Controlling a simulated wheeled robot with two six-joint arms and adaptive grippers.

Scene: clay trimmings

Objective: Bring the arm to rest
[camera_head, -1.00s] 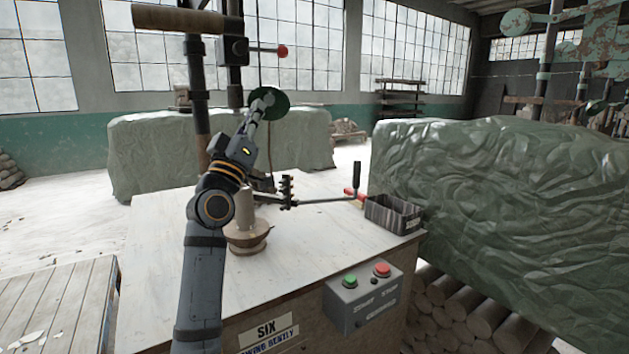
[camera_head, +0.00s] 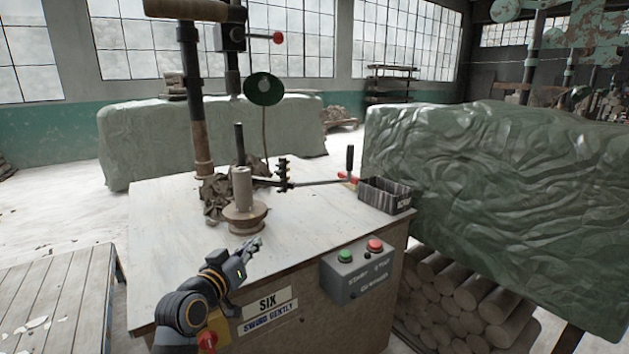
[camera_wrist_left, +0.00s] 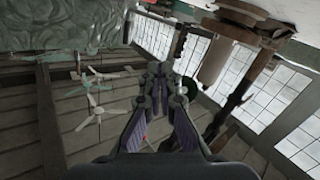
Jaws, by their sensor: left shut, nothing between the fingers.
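My left arm comes in at the bottom left of the head view, folded low at the front edge of the worktable (camera_head: 160,205). My left gripper (camera_head: 254,245) is shut and empty, near the table's front edge and in front of the clay piece on its round base (camera_head: 244,215), apart from it. In the left wrist view the left gripper's fingers (camera_wrist_left: 160,72) are together with nothing between them. My right gripper is not in view.
A control box (camera_head: 358,272) with green and red buttons is on the table's front, right of my gripper. A dark bin (camera_head: 385,196) stands at the right corner. A vertical post (camera_head: 196,100) and a green disc (camera_head: 264,89) rise behind the clay piece. Wrapped green blocks stand beyond.

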